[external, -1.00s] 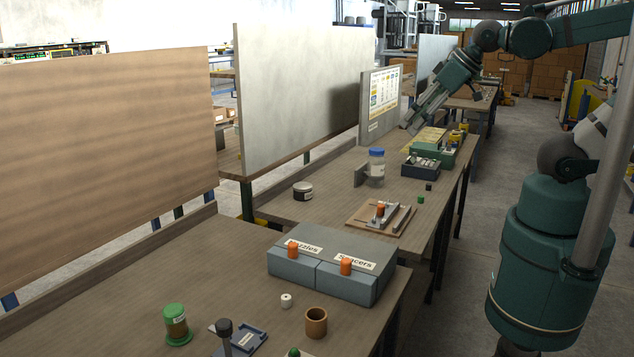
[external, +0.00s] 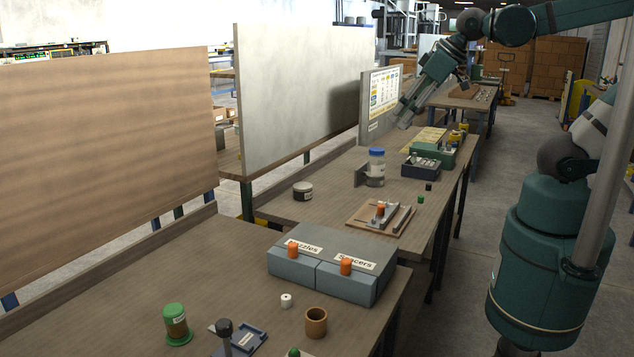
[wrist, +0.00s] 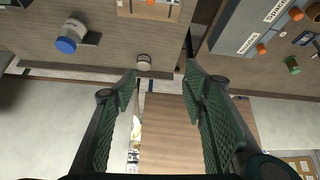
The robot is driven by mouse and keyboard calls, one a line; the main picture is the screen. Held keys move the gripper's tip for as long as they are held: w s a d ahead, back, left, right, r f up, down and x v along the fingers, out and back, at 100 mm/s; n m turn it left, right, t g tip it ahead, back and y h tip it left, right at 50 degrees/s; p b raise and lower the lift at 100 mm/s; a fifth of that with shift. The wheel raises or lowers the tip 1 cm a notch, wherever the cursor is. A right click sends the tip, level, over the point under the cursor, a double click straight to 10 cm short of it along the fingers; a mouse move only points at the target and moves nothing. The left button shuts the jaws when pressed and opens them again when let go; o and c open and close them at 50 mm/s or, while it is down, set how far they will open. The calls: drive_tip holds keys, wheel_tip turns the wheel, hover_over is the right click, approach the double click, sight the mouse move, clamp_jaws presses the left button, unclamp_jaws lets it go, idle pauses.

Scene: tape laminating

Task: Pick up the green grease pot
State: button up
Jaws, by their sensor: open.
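The green grease pot (external: 176,322), with a green lid, a brownish labelled body and a green base, stands upright on the near bench at the lower left of the external view. It also shows small at the right of the wrist view (wrist: 291,65). My gripper (external: 403,117) is high above the far part of the benches, well away from the pot. In the wrist view my gripper's two fingers (wrist: 162,85) are spread wide with nothing between them.
A grey two-part box (external: 333,272) with orange knobs stands right of the pot. A blue tray (external: 250,338), a brown cup (external: 316,322) and a small white piece (external: 286,300) are nearer.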

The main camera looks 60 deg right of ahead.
drive_tip(key=w+a+r+n+g, duration=0.1)
drive_tip(key=w+a+r+n, duration=0.1)
drive_tip(key=w+a, duration=0.45)
drive_tip(key=w+a+r+n+g, duration=0.1)
drive_tip(key=w+a+r+n, duration=0.15)
drive_tip(key=w+a, duration=0.4)
drive_tip(key=w+a+f+n+g+y, duration=0.1)
drive_tip(key=w+a+f+n, duration=0.1)
drive_tip(key=w+a, duration=0.45)
drive_tip(key=w+a+f+n+g, duration=0.15)
drive_tip(key=w+a, duration=0.25)
drive_tip(key=a, duration=0.5)
drive_tip(key=n+g+h, duration=0.1)
drive_tip(key=n+g, duration=0.1)
drive_tip(key=n, duration=0.7)
hover_over(173, 308)
drive_tip(key=f, duration=2.4)
drive_tip(key=shift+w+d+f+p, duration=0.2)
drive_tip(key=shift+d+f+p, duration=0.1)
drive_tip(key=shift+p, duration=0.1)
drive_tip(key=shift+s+a+f, duration=0.15)
drive_tip(key=shift+a+f, duration=0.1)
drive_tip(key=shift+a, duration=0.05)
drive_tip(key=shift+f, duration=1.3)
